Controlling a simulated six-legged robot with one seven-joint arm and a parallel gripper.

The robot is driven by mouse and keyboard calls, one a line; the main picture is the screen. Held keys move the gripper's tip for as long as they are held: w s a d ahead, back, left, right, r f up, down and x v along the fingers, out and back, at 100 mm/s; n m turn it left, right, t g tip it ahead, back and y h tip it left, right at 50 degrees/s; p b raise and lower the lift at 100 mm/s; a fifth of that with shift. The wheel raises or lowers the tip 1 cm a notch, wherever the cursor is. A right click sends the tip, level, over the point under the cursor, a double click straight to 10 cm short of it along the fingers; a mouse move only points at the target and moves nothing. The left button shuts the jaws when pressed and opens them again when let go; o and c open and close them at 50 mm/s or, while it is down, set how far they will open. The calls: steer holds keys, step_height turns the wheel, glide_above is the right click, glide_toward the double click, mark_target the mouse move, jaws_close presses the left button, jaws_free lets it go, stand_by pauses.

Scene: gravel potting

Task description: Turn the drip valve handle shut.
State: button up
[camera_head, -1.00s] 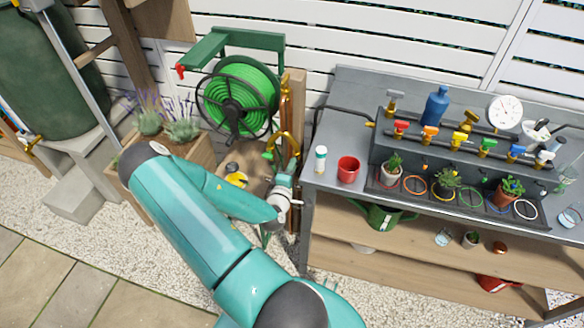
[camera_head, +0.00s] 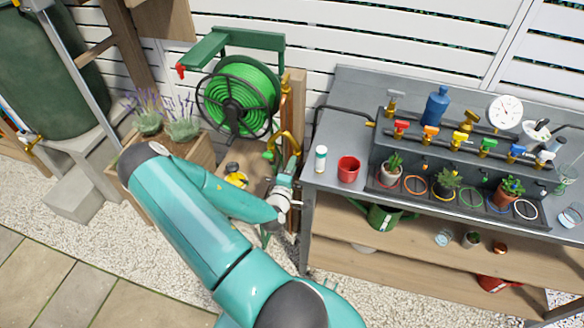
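A row of valves with coloured handles stands on the rack at the back of the bench, among them a red handle (camera_head: 401,127), an orange handle (camera_head: 430,133), a yellow handle (camera_head: 460,138), a green handle (camera_head: 488,144) and a blue handle (camera_head: 517,150). I cannot tell which is the drip valve. My teal arm reaches up from the bottom of the view. Its wrist is left of the bench, by the wooden post with copper pipe (camera_head: 287,110) and a yellow curved fitting (camera_head: 289,141). My gripper's fingers cannot be made out there.
The grey bench (camera_head: 328,178) holds a red cup (camera_head: 348,168), a white bottle (camera_head: 320,158), a blue bottle (camera_head: 436,105), a gauge (camera_head: 505,112) and small potted plants. A green hose reel (camera_head: 238,97) and a lavender planter (camera_head: 200,152) stand left. Gravel is open in front.

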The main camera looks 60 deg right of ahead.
steer(key=s+a, duration=0.2)
steer(key=a, duration=1.1)
steer(key=shift+a, duration=0.3)
steer(key=w+a+m+t+y, duration=0.1)
steer(key=w+a+m+y, duration=0.65)
steer(key=w, duration=0.75)
steer(key=w+a+r+n+t+y, duration=0.15)
steer(key=w+a+r+y, duration=0.25)
steer(key=a+r, duration=0.4)
steer(key=w+a+r+n+t+y, duration=0.1)
steer(key=w+a+r+t+y, duration=0.1)
steer(key=w+a+r+y, duration=0.65)
steer(key=s+a+r+n+h, duration=0.1)
steer(key=s+a+r+n, duration=0.2)
steer(key=s+a+r, duration=0.85)
steer(key=s+d+r+g+h, duration=0.1)
steer(key=s+r, duration=0.6)
steer(key=s, duration=0.2)
steer(key=shift+s+g, duration=0.25)
steer(key=shift+g, duration=0.1)
